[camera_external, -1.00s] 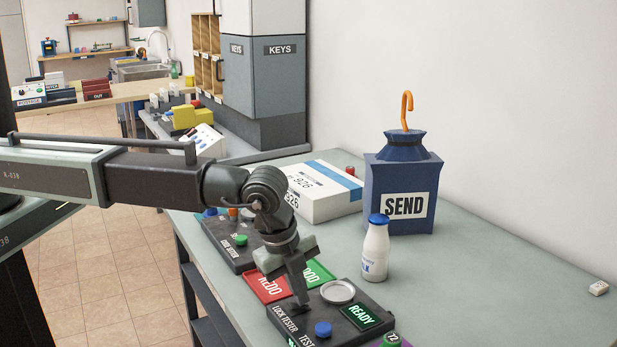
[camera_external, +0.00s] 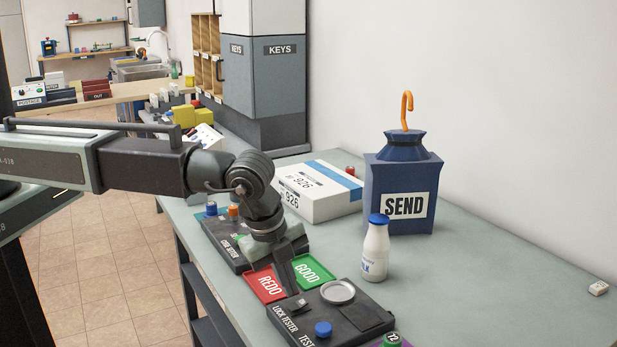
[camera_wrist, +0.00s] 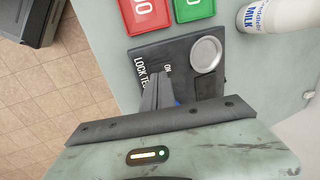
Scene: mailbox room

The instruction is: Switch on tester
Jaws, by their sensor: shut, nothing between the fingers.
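The lock tester (camera_external: 349,299) is a dark box on the table, with a round silver dish (camera_external: 338,292), a blue button (camera_external: 323,328) and a display (camera_external: 365,317) that is dark. The tester also shows in the wrist view (camera_wrist: 190,50), with an "ON" label by my fingers. My gripper (camera_external: 295,290) is shut and empty, pointing down at the tester's left back edge, by a small switch (camera_external: 300,304). I cannot tell whether it touches the switch. In the wrist view my gripper (camera_wrist: 160,88) hides part of the tester's top and most of the blue button.
A red REDO tray (camera_external: 266,284) and green GOOD tray (camera_external: 313,270) lie just behind the tester. A milk bottle (camera_external: 375,250), a blue SEND container (camera_external: 400,190) and a white box (camera_external: 318,190) stand farther back. Another dark button box (camera_external: 222,246) is left.

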